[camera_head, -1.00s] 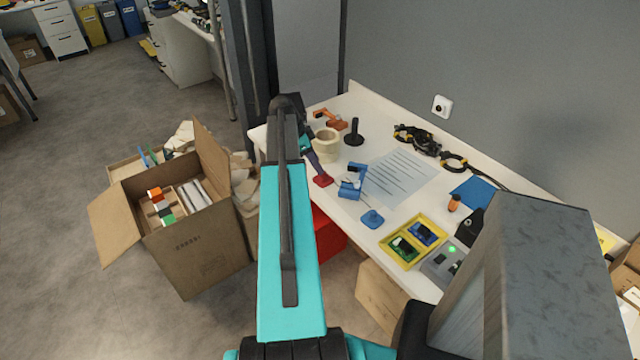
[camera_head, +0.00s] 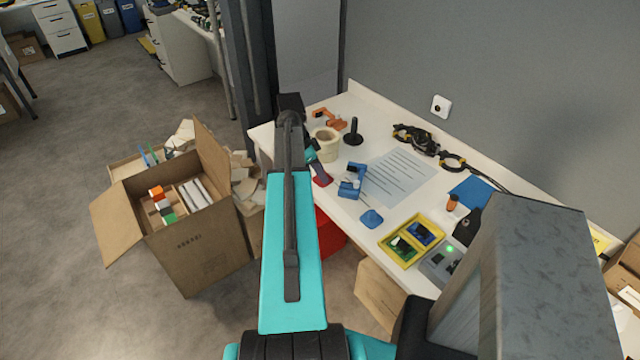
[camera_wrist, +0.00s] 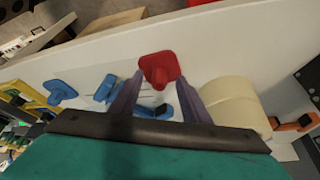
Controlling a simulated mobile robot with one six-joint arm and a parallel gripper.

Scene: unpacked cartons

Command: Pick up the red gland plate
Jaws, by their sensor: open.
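The red gland plate (camera_head: 322,182) lies near the front edge of the white table, partly covered by my gripper (camera_head: 319,171) in the head view. In the wrist view the red plate (camera_wrist: 160,66) shows a square, rounded outline with a raised part in the middle. My gripper (camera_wrist: 158,82) is open, with one fingertip on each side of the plate's near part. Nothing is visibly held. I cannot tell whether the fingertips touch it.
A blue fixture (camera_head: 352,184) stands just right of the red plate, and a cream tape roll (camera_head: 327,144) behind it. A similar blue plate (camera_head: 371,219) lies farther right. A black post (camera_head: 354,132) and an orange object (camera_head: 327,118) stand farther back.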

